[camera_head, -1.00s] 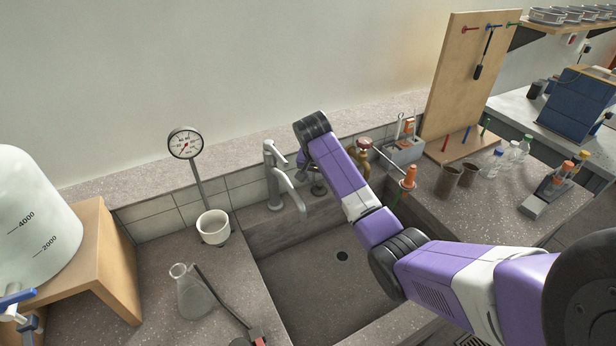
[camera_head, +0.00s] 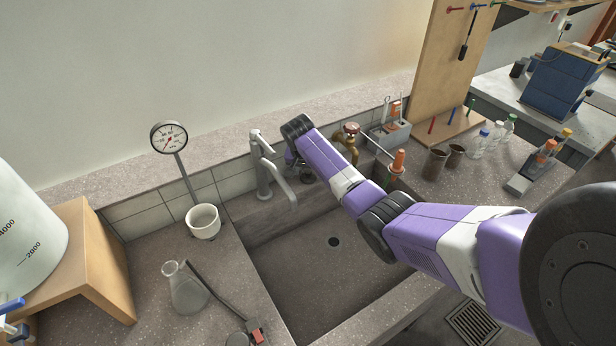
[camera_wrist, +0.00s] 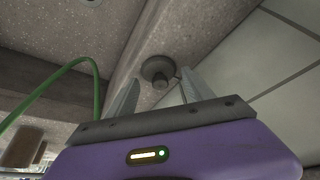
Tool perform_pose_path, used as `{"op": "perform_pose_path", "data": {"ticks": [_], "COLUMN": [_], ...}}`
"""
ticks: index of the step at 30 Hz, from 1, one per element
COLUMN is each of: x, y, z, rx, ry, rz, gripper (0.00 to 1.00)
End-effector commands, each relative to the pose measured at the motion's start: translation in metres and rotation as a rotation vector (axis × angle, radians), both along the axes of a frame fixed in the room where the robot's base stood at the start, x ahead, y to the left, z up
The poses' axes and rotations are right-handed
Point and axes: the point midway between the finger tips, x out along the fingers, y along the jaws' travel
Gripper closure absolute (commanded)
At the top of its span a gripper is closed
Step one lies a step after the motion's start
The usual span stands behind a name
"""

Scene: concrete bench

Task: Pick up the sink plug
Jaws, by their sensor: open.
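The sink plug (camera_wrist: 158,70) is a dark round disc with a stubby knob, on the speckled ledge beside the tiled wall in the wrist view. My gripper (camera_wrist: 160,77) is open, with one finger to either side of the plug in that picture. Nothing is held. I cannot tell how far the fingertips are from the plug. In the head view my arm reaches over the sink to the back ledge right of the tap, and its end mostly hides the gripper and plug.
The grey tap (camera_head: 268,165) stands close left of my arm's end. A brass valve (camera_head: 347,140) is close on its right. The sink basin (camera_head: 300,265) with its drain hole (camera_head: 333,242) is empty. A green hose (camera_wrist: 98,85) curves at the left in the wrist view.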

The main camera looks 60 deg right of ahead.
Motion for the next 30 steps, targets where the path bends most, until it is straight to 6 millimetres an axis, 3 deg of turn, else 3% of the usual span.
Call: {"op": "perform_pose_path", "data": {"ticks": [7, 15, 16, 25, 30], "x": [0.0, 0.0, 0.0, 0.0, 0.001], "y": [-0.001, 0.0, -0.001, -0.001, -0.001], "z": [-0.001, -0.001, -0.001, 0.002, 0.015], "rx": [0.0, 0.0, -0.001, -0.001, -0.002], "ry": [0.0, 0.0, 0.0, -0.001, -0.002], "rz": [0.0, 0.0, 0.0, 0.0, 0.001], "gripper": [0.41, 0.94, 0.97, 0.97, 0.97]}}
